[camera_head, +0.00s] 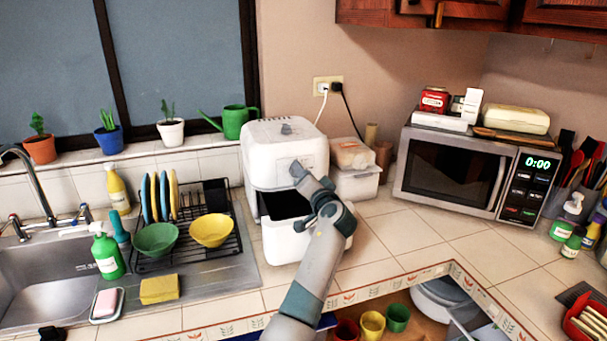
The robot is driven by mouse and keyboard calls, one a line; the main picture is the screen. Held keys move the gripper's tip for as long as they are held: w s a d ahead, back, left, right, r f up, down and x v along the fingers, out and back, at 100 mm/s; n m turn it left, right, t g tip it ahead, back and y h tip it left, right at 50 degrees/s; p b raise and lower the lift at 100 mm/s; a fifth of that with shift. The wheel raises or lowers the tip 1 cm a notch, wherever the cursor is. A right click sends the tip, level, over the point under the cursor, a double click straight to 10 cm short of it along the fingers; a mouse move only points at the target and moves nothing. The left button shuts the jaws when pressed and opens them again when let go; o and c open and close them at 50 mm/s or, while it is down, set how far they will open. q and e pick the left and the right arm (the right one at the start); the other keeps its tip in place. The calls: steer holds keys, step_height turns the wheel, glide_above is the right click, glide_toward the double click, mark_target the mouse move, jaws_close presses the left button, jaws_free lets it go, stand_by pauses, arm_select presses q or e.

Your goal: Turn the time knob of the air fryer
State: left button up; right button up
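The white air fryer (262,160) stands on the tiled counter against the back wall. Its drawer (284,247) is pulled out toward me, with a dark opening showing at its top. A small grey part shows on top of the fryer. One arm, which looks like my left, reaches up from the bottom of the view. Its gripper (298,170) is at the panel on the fryer's upper front, above the open drawer. The gripper hides part of the panel, so I cannot make out the time knob, contact with it, or the finger opening. My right gripper is not in view.
A lidded container (355,185) stands close to the right of the fryer, and a microwave (450,170) is farther right. A dish rack (190,250) with bowls and plates is on the left. Counter tiles right of the arm are clear.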

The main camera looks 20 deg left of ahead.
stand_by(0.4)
arm_select(q)
steer(key=o, duration=1)
steer(key=shift+f, duration=0.15)
